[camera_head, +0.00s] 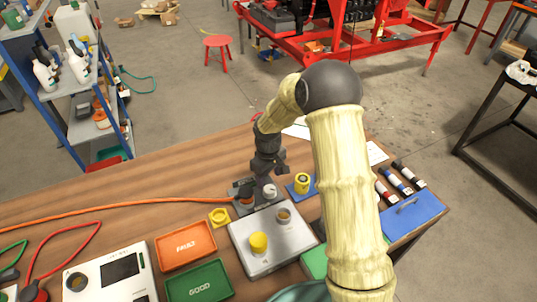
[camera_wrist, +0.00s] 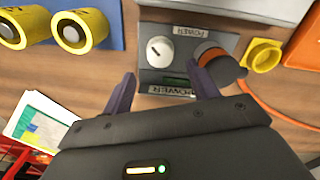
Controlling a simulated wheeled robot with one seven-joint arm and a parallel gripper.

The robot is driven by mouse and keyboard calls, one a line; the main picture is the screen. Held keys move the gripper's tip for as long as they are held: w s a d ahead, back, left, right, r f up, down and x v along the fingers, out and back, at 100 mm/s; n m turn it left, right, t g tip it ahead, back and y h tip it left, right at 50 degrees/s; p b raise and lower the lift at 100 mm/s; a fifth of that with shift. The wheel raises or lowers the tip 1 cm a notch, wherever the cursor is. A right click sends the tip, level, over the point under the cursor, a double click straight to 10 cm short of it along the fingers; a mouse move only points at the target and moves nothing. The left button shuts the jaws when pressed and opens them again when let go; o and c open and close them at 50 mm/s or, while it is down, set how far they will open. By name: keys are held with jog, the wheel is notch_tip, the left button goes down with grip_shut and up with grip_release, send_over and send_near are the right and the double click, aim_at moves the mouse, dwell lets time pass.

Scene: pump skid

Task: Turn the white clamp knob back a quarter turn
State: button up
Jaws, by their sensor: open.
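The white clamp knob (camera_wrist: 159,50) is a round knob with a dark mark on its face. It sits on a grey fixture (camera_wrist: 144,76) with POWER labels. In the head view, the white knob (camera_head: 269,190) shows just below my gripper (camera_head: 268,167). In the wrist view, my gripper (camera_wrist: 166,84) is open, its two dark fingers spread on either side of the space in front of the knob. No finger appears to touch the knob, and nothing is between the fingers. The right finger overlaps part of an orange-and-black knob (camera_wrist: 219,66) beside it.
A blue holder (camera_wrist: 108,12) with yellow cylinders lies beside the fixture. A yellow square part (camera_head: 219,217), a grey box (camera_head: 273,243), an orange FAULT tray (camera_head: 185,244) and a green GOOD tray (camera_head: 198,283) stand nearby. An orange cable (camera_head: 120,207) crosses the wooden bench.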

aim_at(269, 190)
notch_tip(269, 190, up, 11)
jog(key=shift+r+b, duration=0.2)
jog(key=shift+b, duration=0.15)
jog(key=shift+s+a, duration=0.1)
jog(key=s+d+r+m+t+p, duration=0.1)
jog(key=s+d+m, duration=0.3)
jog(key=s, duration=0.6)
jog(key=s+d+r+m+t, duration=0.1)
jog(key=s+d+r+m, duration=0.1)
jog(key=s+d+m, duration=0.2)
jog(key=s+d, duration=0.3)
jog(key=s, duration=0.3)
jog(key=shift+s+d+r+p, duration=0.15)
jog(key=shift+s+d+p, duration=0.2)
jog(key=shift+p, duration=0.05)
jog(key=shift+s+a, duration=0.1)
